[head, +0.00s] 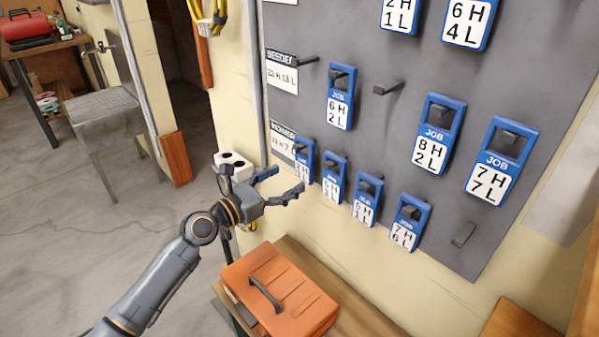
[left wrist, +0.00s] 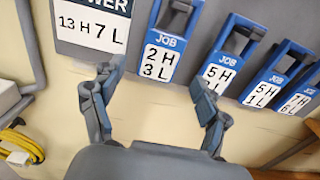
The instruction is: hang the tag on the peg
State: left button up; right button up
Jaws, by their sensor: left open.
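Several blue JOB tags hang on pegs of the grey board (head: 335,25). My left gripper (head: 286,182) is open and empty, just below and left of the 2 H 3 L tag. In the left wrist view that tag (left wrist: 165,48) stands above the gap between the open fingers (left wrist: 153,88). Bare pegs show at the SEEDER label (head: 308,60), mid-board (head: 387,88) and lower right (head: 463,235). My right gripper is out of view.
An orange toolbox (head: 280,290) sits on a wooden bench (head: 345,305) below the board. A grey chair (head: 100,115) stands at the left. A yellow cable (left wrist: 22,145) hangs at the left in the wrist view.

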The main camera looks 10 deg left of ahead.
aim_at(302, 165)
pick_arm(q)
jog(key=x, duration=0.3)
jog(key=shift+w+d+p, duration=0.1)
jog(key=shift+p, duration=0.2)
jog(key=shift+x, duration=1)
jog(key=shift+c, duration=0.5)
jog(key=c, duration=0.9)
jog(key=shift+c, duration=0.2)
jog(key=shift+r, duration=0.1)
jog(key=shift+r+p, duration=0.7)
jog(key=shift+p, duration=0.35)
